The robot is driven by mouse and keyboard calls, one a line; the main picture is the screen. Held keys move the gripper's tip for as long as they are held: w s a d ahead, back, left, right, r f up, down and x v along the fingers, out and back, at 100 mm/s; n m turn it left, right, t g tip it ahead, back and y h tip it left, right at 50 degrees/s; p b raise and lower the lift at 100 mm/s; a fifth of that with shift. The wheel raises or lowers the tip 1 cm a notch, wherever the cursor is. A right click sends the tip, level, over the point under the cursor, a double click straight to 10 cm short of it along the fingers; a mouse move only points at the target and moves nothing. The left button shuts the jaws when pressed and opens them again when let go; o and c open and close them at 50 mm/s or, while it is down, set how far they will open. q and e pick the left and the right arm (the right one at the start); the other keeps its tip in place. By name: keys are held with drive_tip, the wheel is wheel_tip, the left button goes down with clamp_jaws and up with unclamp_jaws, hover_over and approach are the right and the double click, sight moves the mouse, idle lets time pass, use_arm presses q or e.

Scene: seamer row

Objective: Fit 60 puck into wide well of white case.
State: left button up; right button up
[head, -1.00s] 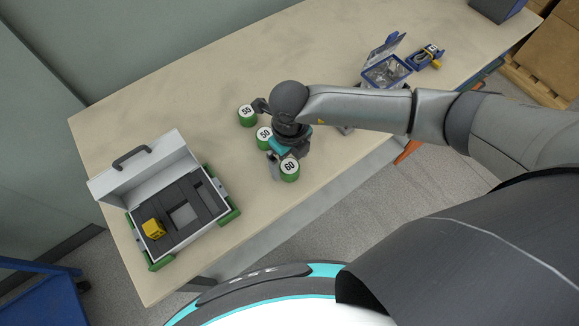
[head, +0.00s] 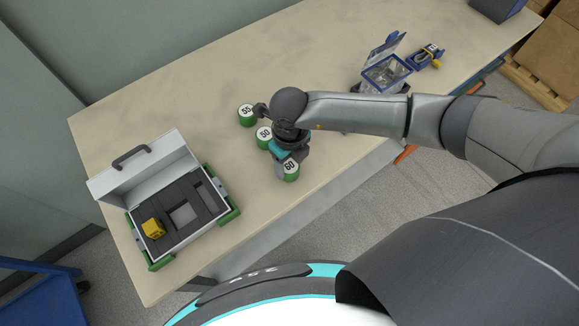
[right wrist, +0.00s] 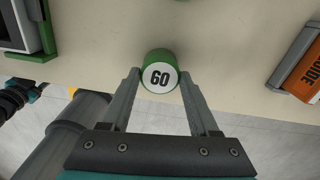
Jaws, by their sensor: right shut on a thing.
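The 60 puck (head: 290,172), green with a white top, stands near the table's front edge. My right gripper (head: 284,168) is at it, and in the right wrist view the two fingertips (right wrist: 160,78) are shut on the sides of the 60 puck (right wrist: 160,72). The puck looks upright. The white case (head: 144,172) lies open at the left with its lid up; its dark insert has a larger square well (head: 185,215), further slots, and a yellow block (head: 153,229) at its near left.
A 50 puck (head: 264,134) and a 55 puck (head: 246,113) stand just behind the 60 puck. A clear-lidded blue box (head: 386,73) and a blue-and-yellow item (head: 425,57) are at the back right. The table between pucks and case is clear.

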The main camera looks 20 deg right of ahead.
drive_tip(key=c, duration=0.4)
drive_tip(key=shift+c, duration=0.2)
drive_tip(key=shift+r, duration=0.15)
